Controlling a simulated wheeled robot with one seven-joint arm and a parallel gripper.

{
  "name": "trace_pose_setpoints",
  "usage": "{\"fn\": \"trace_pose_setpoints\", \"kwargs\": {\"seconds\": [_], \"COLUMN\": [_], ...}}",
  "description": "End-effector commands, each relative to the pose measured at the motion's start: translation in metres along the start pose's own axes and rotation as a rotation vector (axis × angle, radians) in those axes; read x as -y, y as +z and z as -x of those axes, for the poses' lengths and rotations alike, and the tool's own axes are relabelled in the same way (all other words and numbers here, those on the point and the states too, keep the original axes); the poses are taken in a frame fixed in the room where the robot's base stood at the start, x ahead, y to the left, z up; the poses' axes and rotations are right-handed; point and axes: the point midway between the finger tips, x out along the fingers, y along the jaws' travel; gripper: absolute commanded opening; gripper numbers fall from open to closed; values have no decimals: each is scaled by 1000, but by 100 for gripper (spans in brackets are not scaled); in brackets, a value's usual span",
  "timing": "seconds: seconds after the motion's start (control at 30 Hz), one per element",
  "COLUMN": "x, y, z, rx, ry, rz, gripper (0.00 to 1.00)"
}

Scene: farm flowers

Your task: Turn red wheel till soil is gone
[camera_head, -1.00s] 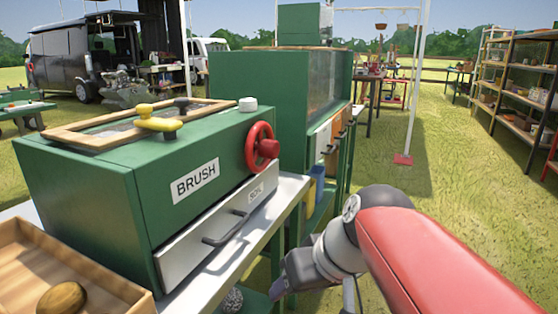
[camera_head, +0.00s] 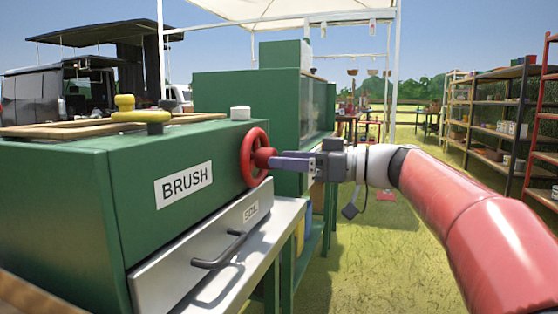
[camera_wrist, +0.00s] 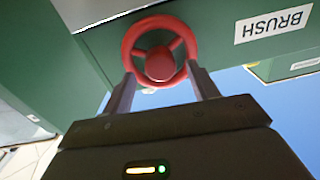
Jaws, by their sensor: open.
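The red wheel (camera_head: 256,158) is mounted on the right side of the green box labelled BRUSH (camera_head: 100,190). In the wrist view the wheel (camera_wrist: 136,46) shows its rim, spokes and round hub. My gripper (camera_head: 274,160) is in front of the wheel with its fingers pointing at the hub. In the wrist view my gripper (camera_wrist: 160,84) is open, its two fingers on either side of the wheel's lower part. I cannot tell whether they touch it. A grey drawer (camera_head: 200,245) marked SOIL, with a dark handle, is below. No soil is visible.
A yellow knob (camera_head: 142,115) and a white round knob (camera_head: 240,113) sit on top of the box. A larger green machine (camera_head: 245,95) stands behind. Shelves (camera_head: 490,120) stand at the right. Open grass lies between.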

Motion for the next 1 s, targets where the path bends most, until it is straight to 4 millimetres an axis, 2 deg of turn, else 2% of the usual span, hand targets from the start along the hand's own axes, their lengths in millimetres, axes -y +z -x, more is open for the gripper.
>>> {"fn": "trace_pose_setpoints", "kwargs": {"seconds": [0.1,0.2,0.5,0.83,0.87,1.0], "x": [0,0,0,0,0,0], "y": [0,0,0,0,0,1], "z": [-16,-22,-26,-26,-26,-26], "rx": [0,1,2,2,2,2], "ry": [-1,0,2,2,2,2], "rz": [0,0,-1,-1,-1,-6], "gripper": [59,59,59,17,14,14]}}
